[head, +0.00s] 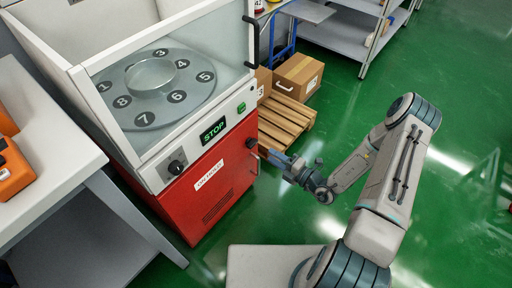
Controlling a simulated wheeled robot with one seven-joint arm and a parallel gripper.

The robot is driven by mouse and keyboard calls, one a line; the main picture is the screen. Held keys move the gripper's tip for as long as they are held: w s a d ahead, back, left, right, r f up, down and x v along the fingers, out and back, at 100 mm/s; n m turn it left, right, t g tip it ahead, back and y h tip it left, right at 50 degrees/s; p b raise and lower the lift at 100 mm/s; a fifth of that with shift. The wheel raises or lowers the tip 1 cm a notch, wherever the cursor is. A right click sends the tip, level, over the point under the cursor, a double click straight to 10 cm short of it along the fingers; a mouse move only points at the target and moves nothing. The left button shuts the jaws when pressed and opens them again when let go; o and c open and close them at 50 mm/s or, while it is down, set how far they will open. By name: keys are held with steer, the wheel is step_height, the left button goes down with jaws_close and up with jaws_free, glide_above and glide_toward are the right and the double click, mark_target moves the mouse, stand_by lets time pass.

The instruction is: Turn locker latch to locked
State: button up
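The red locker (206,193) forms the lower part of a white machine left of centre. Its front bears a white label (209,175) with text too small to read surely. A small dark round latch knob (251,143) sits at the upper right of the red front, with a thin handle (256,163) just below it. My gripper (272,156) is right of the knob and handle, pointing left toward them. Contact cannot be made out. Its fingers are too small to show whether they are open or shut. Which way the latch is turned cannot be told.
Above the locker are a black dial (176,167), a STOP display (213,131), a green button (241,107) and a numbered turntable (190,91) behind glass. A pallet (282,124) with a cardboard box (299,73) stands behind my gripper. Green floor (465,110) is clear at right.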

mark_target(251, 143)
steer(key=b+x, duration=0.1)
steer(key=x, duration=0.7)
steer(key=shift+w+a+b, duration=0.2)
steer(key=shift+a+b, duration=0.1)
steer(key=shift+a, duration=0.05)
steer(key=c, duration=0.6)
